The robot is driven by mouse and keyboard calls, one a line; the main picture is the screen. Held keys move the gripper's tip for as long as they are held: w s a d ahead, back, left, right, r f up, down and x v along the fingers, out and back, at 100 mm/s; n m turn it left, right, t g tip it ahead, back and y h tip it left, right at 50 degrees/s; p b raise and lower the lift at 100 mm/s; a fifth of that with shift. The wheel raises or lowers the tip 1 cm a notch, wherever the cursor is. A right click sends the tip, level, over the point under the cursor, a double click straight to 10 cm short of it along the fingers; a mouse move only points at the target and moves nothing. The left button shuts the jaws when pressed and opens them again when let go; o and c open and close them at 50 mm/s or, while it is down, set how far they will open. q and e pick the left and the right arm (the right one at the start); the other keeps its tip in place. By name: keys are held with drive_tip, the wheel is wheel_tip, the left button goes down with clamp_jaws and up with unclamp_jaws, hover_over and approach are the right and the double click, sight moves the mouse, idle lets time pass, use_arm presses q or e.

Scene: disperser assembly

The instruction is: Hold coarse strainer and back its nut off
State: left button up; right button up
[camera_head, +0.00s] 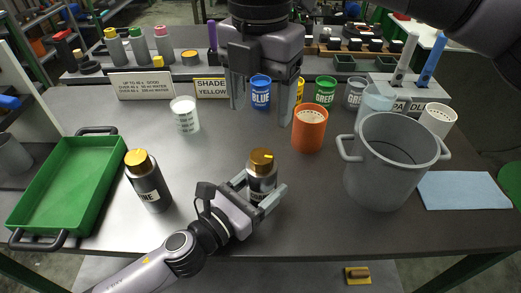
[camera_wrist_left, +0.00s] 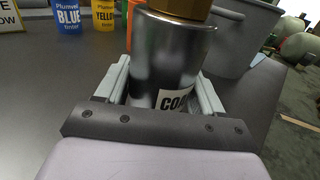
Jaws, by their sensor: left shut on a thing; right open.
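The coarse strainer is a dark metal cylinder (camera_head: 262,185) with a brass nut (camera_head: 261,161) on top, standing upright near the front middle of the table. My left gripper (camera_head: 264,193) is shut around its body; the left wrist view shows the strainer (camera_wrist_left: 170,55) between the fingers, its label reading "CO" and partly hidden. The lower edge of its brass nut (camera_wrist_left: 182,7) shows at the top of that view. My right gripper (camera_head: 260,100) is open and empty, pointing down above the back of the table, behind and above the strainer.
A second strainer (camera_head: 150,188) with a brass nut and a label ending "INE" stands left, beside the green tray (camera_head: 107,190). A grey two-handled pot (camera_head: 385,185) and an orange cup (camera_head: 309,132) stand right. A white cup (camera_head: 185,118) and tinter cups are behind. A blue cloth (camera_head: 462,190) lies far right.

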sight(261, 157)
wheel_tip(261, 157, down, 11)
drive_tip(key=shift+r, duration=0.1)
idle(0.3)
drive_tip(key=c, duration=1.1)
